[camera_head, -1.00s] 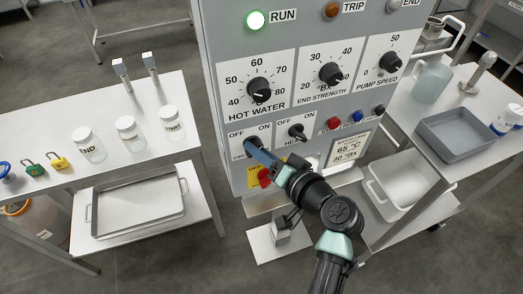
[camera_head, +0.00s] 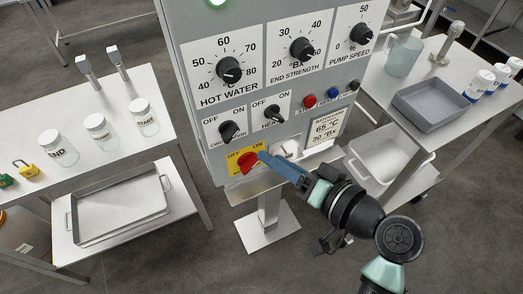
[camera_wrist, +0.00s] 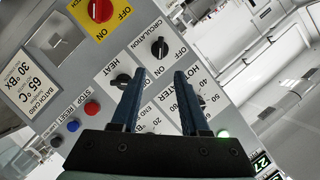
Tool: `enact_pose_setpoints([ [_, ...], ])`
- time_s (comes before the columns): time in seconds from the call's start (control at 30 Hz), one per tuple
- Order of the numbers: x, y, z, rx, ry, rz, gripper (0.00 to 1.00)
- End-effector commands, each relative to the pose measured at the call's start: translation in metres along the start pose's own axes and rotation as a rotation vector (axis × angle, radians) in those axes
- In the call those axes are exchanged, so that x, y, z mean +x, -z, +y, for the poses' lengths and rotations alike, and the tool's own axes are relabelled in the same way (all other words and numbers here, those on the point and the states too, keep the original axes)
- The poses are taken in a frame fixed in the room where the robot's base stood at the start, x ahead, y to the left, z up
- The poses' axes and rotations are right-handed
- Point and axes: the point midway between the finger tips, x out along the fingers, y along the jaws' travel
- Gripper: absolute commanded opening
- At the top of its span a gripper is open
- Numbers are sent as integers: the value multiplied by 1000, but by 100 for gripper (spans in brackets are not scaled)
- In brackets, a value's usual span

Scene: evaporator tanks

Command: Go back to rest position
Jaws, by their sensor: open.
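My gripper (camera_head: 264,158) is open, its blue fingers pointing at the lower part of the grey control panel (camera_head: 190,75). In the wrist view my gripper (camera_wrist: 155,75) has two separate dark blue fingers with nothing held between them; the panel stands beyond. In the head view the fingertips appear just right of the red rotary switch (camera_head: 249,163) on its yellow plate; the exact gap to the panel cannot be told. The black CIRCULATION knob (camera_head: 228,131) and HEAT knob (camera_head: 272,112) sit above, clear of the fingers.
A left table (camera_head: 120,160) carries several white-capped jars and padlocks, with a metal tray (camera_head: 120,205) on its lower shelf. A right table (camera_head: 385,85) holds a grey tray (camera_head: 432,104), a jug (camera_head: 404,55) and bottles. Open floor lies in front.

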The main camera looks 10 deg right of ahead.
Motion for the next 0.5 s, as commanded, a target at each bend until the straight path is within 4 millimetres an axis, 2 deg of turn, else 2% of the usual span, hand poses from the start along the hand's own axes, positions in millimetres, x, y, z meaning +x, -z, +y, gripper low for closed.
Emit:
enact_pose_setpoints([
  [0.13, -9, 0, 0, 0, 0, 0, 45],
  [0.5, -10, 0, 0, 1, 0, -1, 45],
])
